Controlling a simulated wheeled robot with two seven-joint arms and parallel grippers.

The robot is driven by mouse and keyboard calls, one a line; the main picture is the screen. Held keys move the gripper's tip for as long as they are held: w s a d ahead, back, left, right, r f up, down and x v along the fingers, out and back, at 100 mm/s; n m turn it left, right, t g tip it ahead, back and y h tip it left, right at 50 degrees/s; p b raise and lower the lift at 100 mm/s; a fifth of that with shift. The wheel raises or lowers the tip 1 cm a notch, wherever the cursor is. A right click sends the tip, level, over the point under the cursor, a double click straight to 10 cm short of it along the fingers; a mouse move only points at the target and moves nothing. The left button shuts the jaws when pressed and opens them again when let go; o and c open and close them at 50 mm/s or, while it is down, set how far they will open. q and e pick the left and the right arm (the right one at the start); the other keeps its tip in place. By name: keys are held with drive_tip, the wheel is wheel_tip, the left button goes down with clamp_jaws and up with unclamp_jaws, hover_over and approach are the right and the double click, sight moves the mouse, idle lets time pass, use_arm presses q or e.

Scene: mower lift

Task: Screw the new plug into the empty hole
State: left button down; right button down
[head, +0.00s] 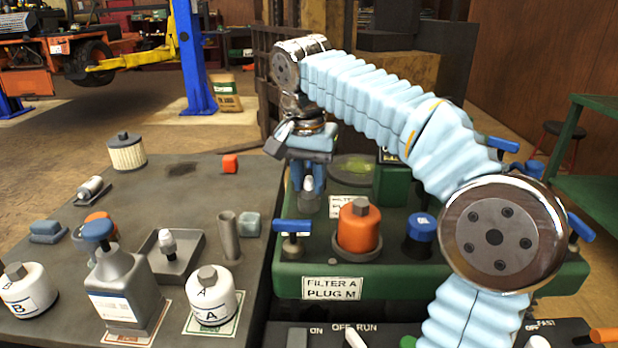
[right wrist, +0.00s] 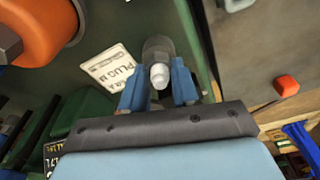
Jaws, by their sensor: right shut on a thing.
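My right gripper (head: 308,178) points down over the green machine, its blue fingers closed on a plug (head: 308,184) with a white tip and grey body. The right wrist view shows the plug (right wrist: 160,72) between the fingers (right wrist: 158,90), beside a white label reading PLUG (right wrist: 110,68). The plug's lower end meets a grey fitting; I cannot tell whether it is seated in the hole, and no empty hole shows. Another white-tipped plug (head: 167,243) stands in a grey tray on the dark table. A third plug-like piece (head: 90,185) lies on a small dark holder. My left gripper is out of view.
The green machine (head: 290,281) carries an orange filter (head: 358,230), a blue-handled valve (head: 292,228) and a blue cap (head: 421,228) close to the gripper. The dark table (head: 205,180) holds a bottle (head: 124,285), white filters and a red block (head: 230,163).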

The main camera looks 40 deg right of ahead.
drive_tip(key=shift+m, duration=0.7)
drive_tip(key=c, duration=0.8)
unclamp_jaws()
drive_tip(key=shift+r, duration=4)
